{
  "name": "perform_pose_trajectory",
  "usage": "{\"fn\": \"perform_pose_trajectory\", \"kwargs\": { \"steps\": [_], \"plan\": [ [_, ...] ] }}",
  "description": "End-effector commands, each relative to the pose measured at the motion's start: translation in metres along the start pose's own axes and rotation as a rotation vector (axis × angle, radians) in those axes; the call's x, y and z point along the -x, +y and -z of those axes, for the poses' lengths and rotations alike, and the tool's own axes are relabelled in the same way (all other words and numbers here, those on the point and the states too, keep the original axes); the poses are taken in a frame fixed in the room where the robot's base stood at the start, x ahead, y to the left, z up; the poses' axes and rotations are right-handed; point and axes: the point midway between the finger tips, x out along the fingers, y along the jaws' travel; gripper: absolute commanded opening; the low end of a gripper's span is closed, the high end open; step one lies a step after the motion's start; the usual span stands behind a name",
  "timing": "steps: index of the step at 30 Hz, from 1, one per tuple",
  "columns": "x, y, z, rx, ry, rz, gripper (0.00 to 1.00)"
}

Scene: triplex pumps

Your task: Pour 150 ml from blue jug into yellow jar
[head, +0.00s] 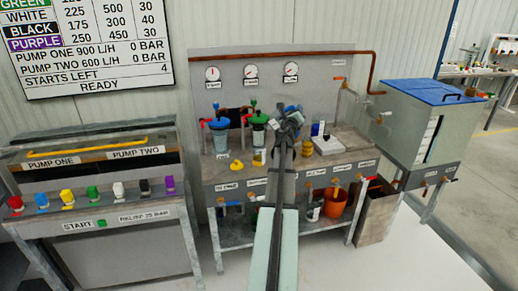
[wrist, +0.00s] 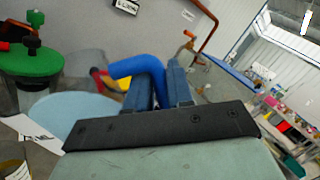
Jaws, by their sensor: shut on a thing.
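My gripper (wrist: 158,88) is shut on a bright blue curved handle (wrist: 135,68), which shows between its two fingers in the wrist view. I take it for the blue jug's handle. A pale blue rounded surface (wrist: 70,112) lies left of the fingers and may be part of the jug; its level cannot be told. In the head view my gripper (head: 286,122) is over the middle of the bench, and my arm hides most of what it holds. A small yellow jar (head: 258,158) stands on the bench just left of my arm. A yellow rim (wrist: 14,170) shows at the wrist view's lower left corner.
A green-topped pump unit (head: 259,121) and a blue-topped one (head: 218,125) stand left of my gripper. A yellow duck (head: 237,165) sits in front of them. A white scale-like box (head: 328,146) is at right. Copper pipe (head: 374,70) runs along the back panel and down its right side.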

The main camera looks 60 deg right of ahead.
Motion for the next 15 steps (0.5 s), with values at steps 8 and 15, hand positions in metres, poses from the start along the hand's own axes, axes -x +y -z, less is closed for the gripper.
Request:
{"fn": "perform_pose_trajectory", "kwargs": {
  "steps": [8, 15],
  "plan": [
    [0.0003, 0.0015, -0.003, 0.03, -0.006, 0.0, 0.0],
    [0.0006, 0.0029, -0.0052, 0.057, -0.011, 0.0, 0.0]
  ]
}}
